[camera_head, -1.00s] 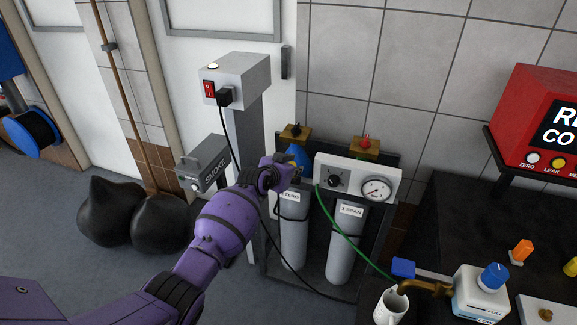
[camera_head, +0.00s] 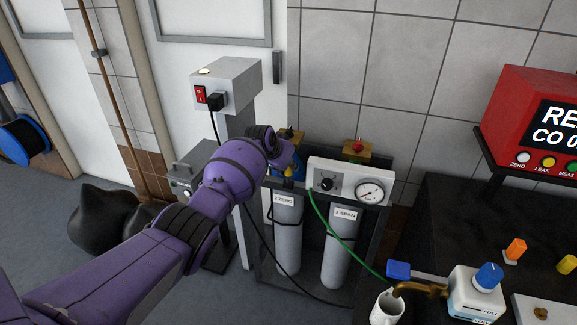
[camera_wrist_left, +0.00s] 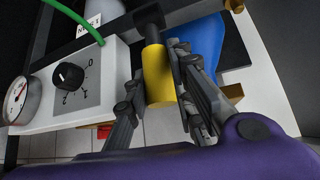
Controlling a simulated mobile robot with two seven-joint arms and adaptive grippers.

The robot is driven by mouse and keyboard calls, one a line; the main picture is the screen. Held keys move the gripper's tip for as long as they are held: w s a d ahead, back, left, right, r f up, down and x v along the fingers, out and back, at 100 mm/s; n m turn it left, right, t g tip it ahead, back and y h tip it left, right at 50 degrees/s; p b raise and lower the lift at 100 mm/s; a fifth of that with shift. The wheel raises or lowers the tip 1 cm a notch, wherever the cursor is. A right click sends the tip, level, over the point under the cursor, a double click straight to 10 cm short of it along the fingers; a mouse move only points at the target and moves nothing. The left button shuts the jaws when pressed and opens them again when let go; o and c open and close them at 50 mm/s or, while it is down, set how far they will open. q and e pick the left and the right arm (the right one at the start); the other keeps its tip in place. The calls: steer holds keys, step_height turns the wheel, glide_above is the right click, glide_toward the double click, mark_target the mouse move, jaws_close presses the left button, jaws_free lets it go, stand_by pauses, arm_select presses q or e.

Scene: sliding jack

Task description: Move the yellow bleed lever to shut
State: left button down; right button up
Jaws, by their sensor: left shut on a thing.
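The yellow bleed lever (camera_wrist_left: 157,76) shows in the left wrist view as a yellow cylinder on a dark stem. My left gripper (camera_wrist_left: 155,72) is shut on it, with one finger on each side. In the head view, my purple wrist hides most of this spot. A bit of yellow (camera_head: 289,172) and a blue part show beside my left gripper (camera_head: 287,165), just left of the white regulator panel (camera_head: 349,181). The lever's pivot and its marks are hidden. My right gripper is not in view.
A green hose (camera_head: 331,230) runs from the panel to the dark bench. A white mug (camera_head: 387,308) stands by the brass spout. A grey post with a red switch (camera_head: 200,94) stands behind my arm.

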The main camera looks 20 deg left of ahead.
arm_select(q)
steer(key=c, duration=1.6)
jaws_free()
steer(key=shift+w, duration=0.1)
steer(key=shift+o, duration=0.6)
steer(key=shift+r, duration=0.1)
steer(key=v, duration=1.2)
